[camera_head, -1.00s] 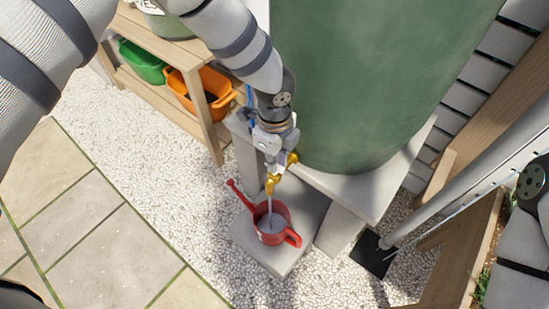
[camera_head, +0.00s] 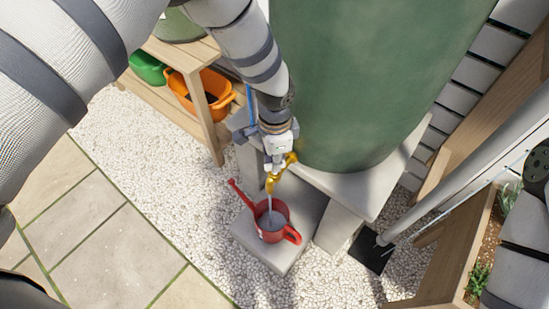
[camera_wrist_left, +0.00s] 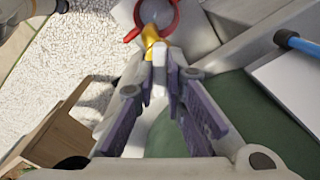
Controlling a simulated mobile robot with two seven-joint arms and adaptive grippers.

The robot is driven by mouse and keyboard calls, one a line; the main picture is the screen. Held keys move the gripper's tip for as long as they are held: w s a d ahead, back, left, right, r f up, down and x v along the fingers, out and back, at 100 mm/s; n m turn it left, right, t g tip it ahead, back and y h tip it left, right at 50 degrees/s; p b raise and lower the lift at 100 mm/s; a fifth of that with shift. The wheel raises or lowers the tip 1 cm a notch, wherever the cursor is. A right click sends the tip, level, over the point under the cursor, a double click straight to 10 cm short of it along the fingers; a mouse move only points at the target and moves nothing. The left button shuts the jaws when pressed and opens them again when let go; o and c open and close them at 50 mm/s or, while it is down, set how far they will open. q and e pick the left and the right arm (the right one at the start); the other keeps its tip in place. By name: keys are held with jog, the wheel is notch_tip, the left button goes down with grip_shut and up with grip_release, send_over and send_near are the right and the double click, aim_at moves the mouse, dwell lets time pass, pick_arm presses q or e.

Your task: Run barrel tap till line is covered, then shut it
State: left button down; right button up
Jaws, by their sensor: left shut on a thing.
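The brass tap (camera_head: 272,182) sticks out low on the green barrel (camera_head: 350,80). A thin stream of water runs from it into the red watering can (camera_head: 285,224), which stands upright on a grey slab. Greyish water shows inside the can; I cannot make out a line. My left gripper (camera_head: 279,160) is at the tap, shut on its handle, whose pale lever shows between the fingers in the left wrist view (camera_wrist_left: 160,62). The tap's yellow body and the can's red rim also show there, beyond the fingertips. My right gripper is not in view.
A wooden shelf (camera_head: 206,128) with an orange tub (camera_head: 212,84) and a green tub (camera_head: 147,68) stands at left. A grey pole with a black square foot (camera_head: 372,250) and a wooden planter (camera_head: 462,245) are at right. Gravel and paving lie open in front.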

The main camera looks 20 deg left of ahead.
pick_arm(q)
jog(key=shift+n, duration=0.6)
jog(key=c, duration=1.7)
grip_release()
jog(key=shift+o, duration=0.2)
notch_tip(320, 180, up, 12)
